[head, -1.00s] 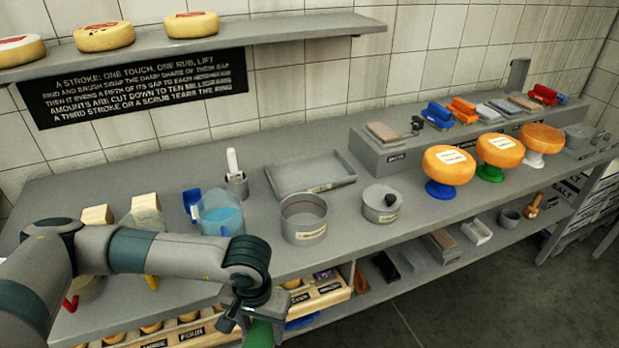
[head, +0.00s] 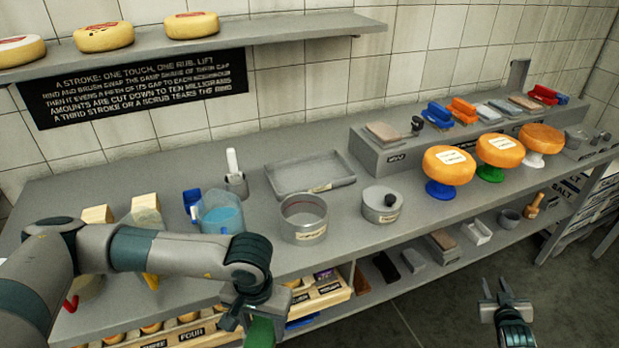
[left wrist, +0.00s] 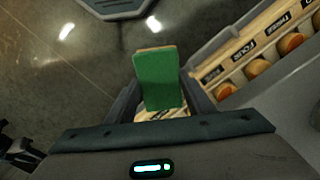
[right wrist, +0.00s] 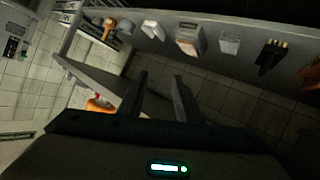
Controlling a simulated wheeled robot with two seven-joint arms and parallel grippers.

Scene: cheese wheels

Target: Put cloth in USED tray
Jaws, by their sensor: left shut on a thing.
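My left gripper (head: 248,318) is shut on a green flat block (left wrist: 158,80) with a tan edge. The green block also shows at the bottom of the head view (head: 262,333), in front of the counter's front edge. I cannot tell whether it is the cloth. A shallow grey tray (head: 272,182) with a label too small to read lies empty on the counter; I cannot tell if it is the USED tray. My right gripper (head: 505,296) is open and empty over the floor at the lower right; its parted fingers show in the right wrist view (right wrist: 160,88).
Orange cheese wheels (head: 449,163) sit on coloured stands at the right. Behind them a grey riser (head: 375,158) holds coloured tools. Wooden crates (head: 320,299) stand below.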

